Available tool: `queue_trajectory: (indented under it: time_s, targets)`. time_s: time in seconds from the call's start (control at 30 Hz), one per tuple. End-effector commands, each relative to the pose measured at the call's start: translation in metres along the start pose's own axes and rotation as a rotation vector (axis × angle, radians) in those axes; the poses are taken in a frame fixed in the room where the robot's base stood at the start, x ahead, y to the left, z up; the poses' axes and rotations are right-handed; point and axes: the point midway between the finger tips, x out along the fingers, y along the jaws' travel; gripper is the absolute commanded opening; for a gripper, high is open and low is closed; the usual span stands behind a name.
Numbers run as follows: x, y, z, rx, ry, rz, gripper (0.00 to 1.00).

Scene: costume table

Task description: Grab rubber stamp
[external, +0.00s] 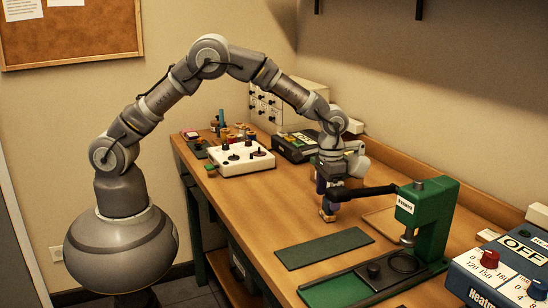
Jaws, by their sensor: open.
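My gripper (328,208) points down over the middle of the wooden table, just left of the black lever of a green press. Its jaws are open. A small item with yellowish and blue parts (328,215) shows at the fingertips, low near the table top. It may be the rubber stamp, but it is too small and too covered by the gripper to tell. I cannot tell whether the fingers are around it or touching it. No other thing in view is clearly a rubber stamp.
The green press (427,215) with its black lever (365,192) stands close on the right. A dark green mat (324,248) lies in front. A white box with black knobs (242,160) and small items stand farther back. A blue heater control (500,275) is at front right.

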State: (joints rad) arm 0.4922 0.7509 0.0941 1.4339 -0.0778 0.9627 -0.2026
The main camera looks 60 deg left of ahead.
Motion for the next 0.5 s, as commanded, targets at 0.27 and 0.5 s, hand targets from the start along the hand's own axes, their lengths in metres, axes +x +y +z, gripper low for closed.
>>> queue_trajectory:
  time_s: [0.27,0.5]
  targets:
    - [0.043,0.001,-0.002,0.000,0.001,0.001,0.89]
    - [0.042,0.001,-0.002,0.000,0.002,0.001,0.82]
